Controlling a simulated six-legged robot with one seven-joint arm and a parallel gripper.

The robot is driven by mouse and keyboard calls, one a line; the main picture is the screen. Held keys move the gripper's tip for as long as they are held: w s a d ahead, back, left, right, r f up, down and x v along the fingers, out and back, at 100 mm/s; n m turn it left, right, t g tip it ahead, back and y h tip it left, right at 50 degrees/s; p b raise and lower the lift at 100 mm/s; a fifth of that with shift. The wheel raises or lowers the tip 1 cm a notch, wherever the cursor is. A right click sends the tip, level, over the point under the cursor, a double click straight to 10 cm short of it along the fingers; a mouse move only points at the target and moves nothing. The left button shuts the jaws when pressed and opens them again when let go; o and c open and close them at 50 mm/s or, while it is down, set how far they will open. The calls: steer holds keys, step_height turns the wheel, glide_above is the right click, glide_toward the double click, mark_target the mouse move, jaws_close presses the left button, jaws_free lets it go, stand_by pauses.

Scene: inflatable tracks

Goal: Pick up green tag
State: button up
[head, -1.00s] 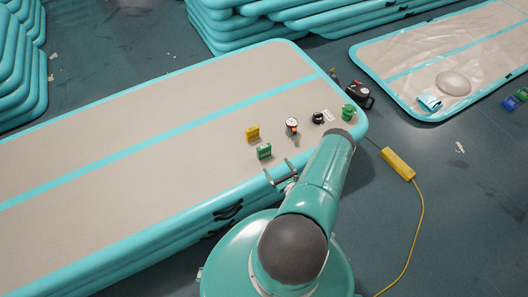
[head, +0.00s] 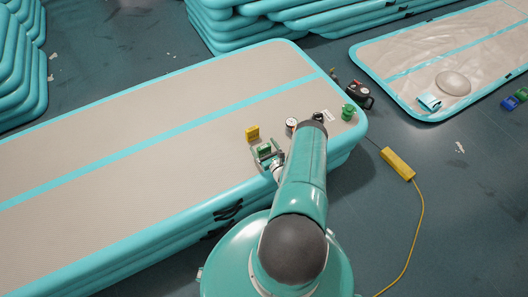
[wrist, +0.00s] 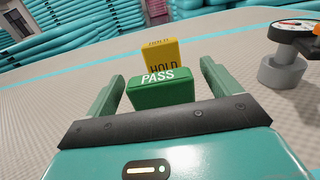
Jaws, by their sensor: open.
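The green tag (head: 264,151) stands on the beige top of the inflatable track (head: 150,120), near its front edge. In the wrist view the green tag (wrist: 162,91) reads "PASS" and stands between the two green fingers of my gripper (wrist: 158,84). My gripper (head: 267,155) is open, with a finger on either side of the tag and a visible gap on both sides. The lower part of the tag is hidden behind the dark gripper edge in the wrist view.
A yellow "HOLD" tag (wrist: 161,56) stands just behind the green one, also seen in the head view (head: 252,133). A round gauge (head: 291,124), a black ring-like part (head: 318,117) and a green spool-like object (head: 348,111) stand to the right. The track's left side is clear.

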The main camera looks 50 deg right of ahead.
steer(key=c, duration=1.1)
steer(key=shift+r, duration=0.8)
steer(key=s+d+r, duration=0.3)
steer(key=s+r, duration=0.8)
steer(key=s, duration=0.2)
steer(key=shift+s+d+r, duration=0.2)
steer(key=shift+s, duration=0.1)
steer(key=w+a+r+n+y, duration=0.1)
steer(key=w+a+r, duration=0.3)
steer(key=w+a, duration=0.6)
steer(key=w+a+r+y, duration=0.1)
steer(key=w+a+r, duration=0.3)
steer(key=w+a, duration=0.55)
steer(key=w+a+r+n+y, duration=0.1)
steer(key=a+r, duration=0.3)
steer(key=a, duration=0.7)
steer(key=w+a+r+n+y, duration=0.1)
steer(key=w+a+r, duration=0.3)
steer(key=a, duration=0.7)
steer(key=shift+w+r+n+t+y, duration=0.15)
steer(key=shift+r+n+t+y, duration=0.25)
steer(key=shift+r+y, duration=0.4)
